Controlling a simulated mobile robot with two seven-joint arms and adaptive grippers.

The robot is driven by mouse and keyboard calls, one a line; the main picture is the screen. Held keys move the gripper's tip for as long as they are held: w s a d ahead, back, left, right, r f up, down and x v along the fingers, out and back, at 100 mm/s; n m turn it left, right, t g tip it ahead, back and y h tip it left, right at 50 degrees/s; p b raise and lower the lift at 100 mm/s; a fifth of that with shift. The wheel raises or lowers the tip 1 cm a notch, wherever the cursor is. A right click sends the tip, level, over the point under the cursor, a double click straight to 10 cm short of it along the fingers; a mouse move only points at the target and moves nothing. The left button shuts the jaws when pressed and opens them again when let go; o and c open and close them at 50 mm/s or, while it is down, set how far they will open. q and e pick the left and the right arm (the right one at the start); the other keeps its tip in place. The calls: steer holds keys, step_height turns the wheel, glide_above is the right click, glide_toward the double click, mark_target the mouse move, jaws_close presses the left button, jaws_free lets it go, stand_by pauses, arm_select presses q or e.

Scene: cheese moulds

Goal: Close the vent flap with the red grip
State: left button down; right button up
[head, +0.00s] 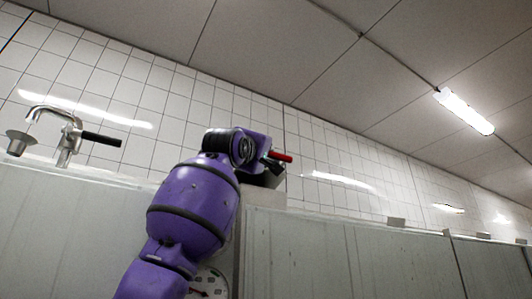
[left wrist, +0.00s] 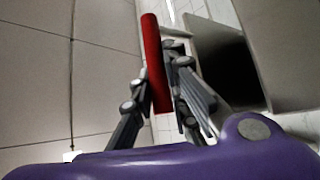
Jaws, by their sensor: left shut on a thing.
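The red grip (head: 282,156) sticks out to the right of my left gripper (head: 268,160) in the head view. In the left wrist view the red grip (left wrist: 152,45) is a long bar between the two fingers of my left gripper (left wrist: 162,82), which is shut on it. A dark, box-like vent opening (left wrist: 225,62) with a pale frame lies just right of the fingers. In the head view a dark part of the vent (head: 268,179) shows below the gripper; my arm hides much of it. I cannot make out the flap's exact angle. My right gripper is out of view.
A metal tap (head: 68,140) with a black lever (head: 101,139) stands at the left, beside a grey cup-shaped piece (head: 19,143). A round dial (head: 208,284) shows partly behind my arm. Pale panels (head: 340,255) run along the tiled wall (head: 235,112). Air above the panels is clear.

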arm_select(q)
steer(key=f, duration=0.2)
steer(key=s+f, duration=0.1)
steer(key=f, duration=0.1)
steer(key=d+f, duration=0.1)
steer(key=f, duration=0.1)
steer(key=shift+s+f, duration=0.15)
steer(key=shift+f, duration=0.25)
steer(key=shift+w+f, duration=0.3)
steer(key=shift+f, duration=0.35)
steer(key=c, duration=1.9)
jaws_free()
steer(key=shift+s, duration=0.15)
steer(key=shift+o, duration=1.1)
steer(key=shift+s+r, duration=0.15)
steer(key=shift+s, duration=0.1)
steer(key=v, duration=1.2)
